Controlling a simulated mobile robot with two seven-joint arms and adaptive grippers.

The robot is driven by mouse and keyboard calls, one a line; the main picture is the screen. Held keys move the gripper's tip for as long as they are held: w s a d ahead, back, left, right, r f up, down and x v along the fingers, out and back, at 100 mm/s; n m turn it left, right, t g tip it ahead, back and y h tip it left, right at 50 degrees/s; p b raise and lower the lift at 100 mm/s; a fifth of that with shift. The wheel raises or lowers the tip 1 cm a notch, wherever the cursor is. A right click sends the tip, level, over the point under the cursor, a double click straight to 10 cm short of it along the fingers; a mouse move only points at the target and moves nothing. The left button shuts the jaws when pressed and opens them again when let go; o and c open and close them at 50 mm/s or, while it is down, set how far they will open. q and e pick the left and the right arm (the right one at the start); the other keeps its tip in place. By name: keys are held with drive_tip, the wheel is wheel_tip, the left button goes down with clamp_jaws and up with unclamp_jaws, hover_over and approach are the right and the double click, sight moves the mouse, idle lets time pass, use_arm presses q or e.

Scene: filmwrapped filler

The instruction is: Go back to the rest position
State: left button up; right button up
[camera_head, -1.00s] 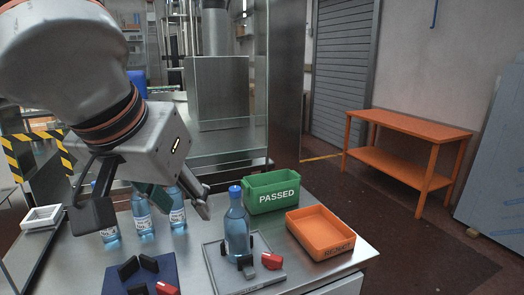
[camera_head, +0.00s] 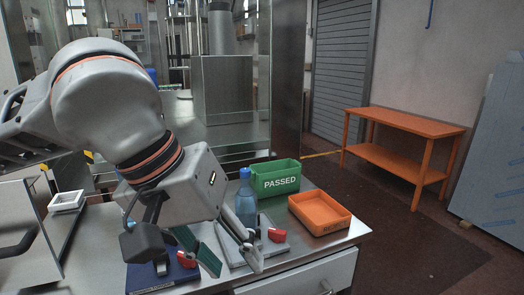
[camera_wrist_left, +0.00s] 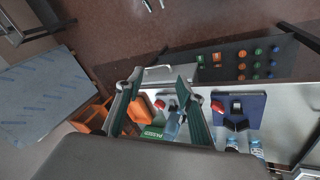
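My left gripper (camera_head: 236,268) hangs over the front of the worktable, its fingers apart with nothing between them. In the left wrist view its two green-padded fingers (camera_wrist_left: 160,77) are also spread and empty. A blue bottle (camera_head: 246,197) stands upright on a grey plate (camera_head: 288,247) just behind the gripper; the right finger partly covers the plate. The bottle also shows beyond the fingers in the wrist view (camera_wrist_left: 173,125). A blue plate (camera_head: 140,277) with a red-handled clamp lies beneath the gripper, partly hidden. My right gripper does not show.
A green PASSED bin (camera_head: 275,180) and an orange tray (camera_head: 319,212) stand at the table's back right. More bottles (camera_wrist_left: 256,149) show in the wrist view. A white tray (camera_head: 67,201) is at left. An orange bench (camera_head: 405,126) stands apart; floor between is clear.

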use_arm(q)
drive_tip(key=s+d+r+n+g+h, duration=0.2)
drive_tip(key=s+d+n+g+h, duration=0.5)
drive_tip(key=s+d+g+h, duration=0.4)
drive_tip(key=w+a+r+n+t+h, duration=0.1)
drive_tip(key=w+a+n+t+h, duration=0.2)
drive_tip(key=w+n+t+h, duration=1.35)
drive_tip(key=w+a+f+n+t+y, duration=0.45)
drive_tip(key=f+n+y, duration=0.55)
drive_tip(key=n, duration=0.5)
drive_tip(key=w+a+f+n+t+y, duration=0.3)
drive_tip(key=a+f+n+t+y, duration=0.3)
drive_tip(key=f+n+y, duration=0.7)
drive_tip(key=s+a+f+n+g+y, duration=0.1)
drive_tip(key=s+a+f+n, duration=0.15)
drive_tip(key=f+n, duration=0.35)
drive_tip(key=s+a+f+n+g+y, duration=0.1)
drive_tip(key=a+f+n+y, duration=0.1)
drive_tip(key=a+f+n, duration=0.4)
drive_tip(key=s+a+f+n+g+y, duration=0.1)
drive_tip(key=s+a+f+n+g, duration=0.1)
drive_tip(key=s+f, duration=0.5)
drive_tip(key=s+a+f+n+g+y, duration=0.2)
drive_tip(key=s+f, duration=0.6)
drive_tip(key=f, duration=0.6)
drive_tip(key=shift+a+n+g, duration=0.45)
drive_tip(key=shift+n+g, duration=0.5)
drive_tip(key=shift+g, duration=0.05)
drive_tip(key=c, duration=0.3)
drive_tip(key=shift+a, duration=0.1)
